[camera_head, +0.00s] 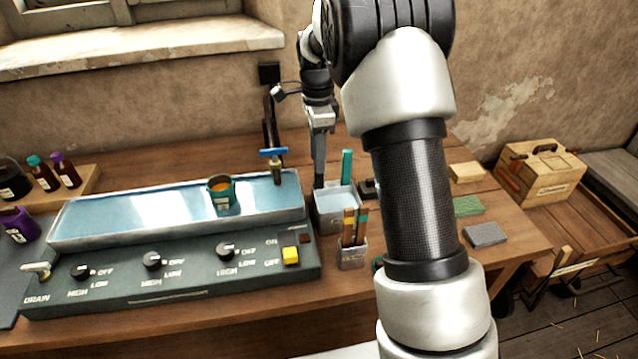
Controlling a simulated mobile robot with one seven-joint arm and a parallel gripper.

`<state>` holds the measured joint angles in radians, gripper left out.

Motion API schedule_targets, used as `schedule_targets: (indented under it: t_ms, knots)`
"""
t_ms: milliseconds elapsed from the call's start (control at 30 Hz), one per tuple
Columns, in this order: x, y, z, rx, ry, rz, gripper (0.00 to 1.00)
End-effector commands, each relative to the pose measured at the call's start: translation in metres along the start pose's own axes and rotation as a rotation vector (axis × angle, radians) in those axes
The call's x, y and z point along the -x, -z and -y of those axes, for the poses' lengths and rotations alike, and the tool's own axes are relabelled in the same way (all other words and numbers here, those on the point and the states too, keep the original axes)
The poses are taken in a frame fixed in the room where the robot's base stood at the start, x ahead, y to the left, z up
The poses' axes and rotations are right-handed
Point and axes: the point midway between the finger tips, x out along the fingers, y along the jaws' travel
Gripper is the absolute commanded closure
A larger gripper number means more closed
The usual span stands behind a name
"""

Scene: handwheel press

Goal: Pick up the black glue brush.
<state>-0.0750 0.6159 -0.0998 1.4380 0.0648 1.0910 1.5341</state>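No black glue brush can be made out for certain. A square grey container (337,208) stands right of the water basin, with a teal handle (346,166) rising from it. A small holder (352,258) in front of it contains upright brushes (355,226) with brown and teal handles. My gripper (318,184) points down at the back left of the grey container. A narrow dark grey upright shape shows below its body. I cannot tell whether this is the fingers edge-on or includes a held handle. My arm hides part of the table to the right.
The basin (130,215) holds an orange-filled pot (221,192); a blue-handled tap (273,153) stands behind. A panel with knobs and a yellow switch (291,255) is in front. Several blocks (486,234) lie at right. Bottles (66,170) stand left. A wooden box (540,172) sits far right.

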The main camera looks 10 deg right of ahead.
Motion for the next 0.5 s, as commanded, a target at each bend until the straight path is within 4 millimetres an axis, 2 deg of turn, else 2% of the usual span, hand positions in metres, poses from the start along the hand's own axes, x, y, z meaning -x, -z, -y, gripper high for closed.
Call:
schedule_targets:
  t_ms: [167,400,500]
  knots:
    - [-0.012,0.001,-0.001,-0.001,-0.002,0.000,0.66]
    - [-0.047,0.003,-0.004,-0.001,-0.003,0.001,0.66]
    - [-0.055,0.003,-0.004,-0.001,-0.001,0.001,0.66]
